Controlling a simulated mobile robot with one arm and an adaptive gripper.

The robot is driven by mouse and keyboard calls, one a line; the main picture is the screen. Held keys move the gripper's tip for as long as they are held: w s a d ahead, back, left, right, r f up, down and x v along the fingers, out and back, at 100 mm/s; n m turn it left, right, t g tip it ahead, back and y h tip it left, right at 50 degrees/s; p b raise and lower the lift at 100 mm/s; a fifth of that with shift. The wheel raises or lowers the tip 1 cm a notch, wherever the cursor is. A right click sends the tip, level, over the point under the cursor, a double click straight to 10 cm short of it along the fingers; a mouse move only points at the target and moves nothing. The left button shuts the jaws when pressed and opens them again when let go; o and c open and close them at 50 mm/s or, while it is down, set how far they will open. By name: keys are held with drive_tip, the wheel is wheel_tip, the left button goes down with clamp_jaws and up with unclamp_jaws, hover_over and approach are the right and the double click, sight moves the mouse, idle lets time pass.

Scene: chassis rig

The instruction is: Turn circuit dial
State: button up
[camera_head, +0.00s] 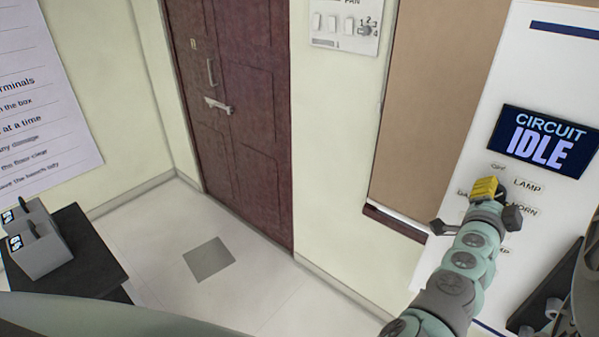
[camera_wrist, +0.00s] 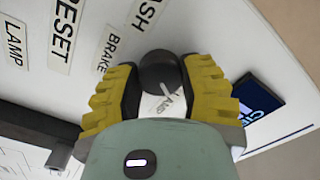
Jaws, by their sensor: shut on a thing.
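The circuit dial (camera_wrist: 159,70) is a dark round knob on a white panel (camera_head: 475,115). My gripper (camera_wrist: 160,88) has its yellow ridged pads on either side of the dial and is shut on it. A light pointer mark and a partly covered label show just below the knob in the wrist view. In the head view my gripper (camera_head: 484,189) is at the panel and hides the dial. Around it are labels reading OFF, LAMP (camera_head: 527,185) and HORN (camera_head: 525,209); others are partly covered. A dark screen (camera_head: 543,141) above reads CIRCUIT IDLE.
Other panel labels read RESET (camera_wrist: 62,36) and BRAKE (camera_wrist: 111,52). A brown board (camera_head: 435,100) is left of the panel. A brown door (camera_head: 235,110) stands further left. A dark bench (camera_head: 85,250) with grey boxes is at left. The floor between is clear.

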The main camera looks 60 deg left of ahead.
drive_tip(key=shift+f+m+b, duration=0.1)
drive_tip(key=shift+m+b, duration=0.55)
drive_tip(key=shift+m, duration=0.45)
drive_tip(key=o, duration=1.2)
drive_tip(key=v, duration=1.2)
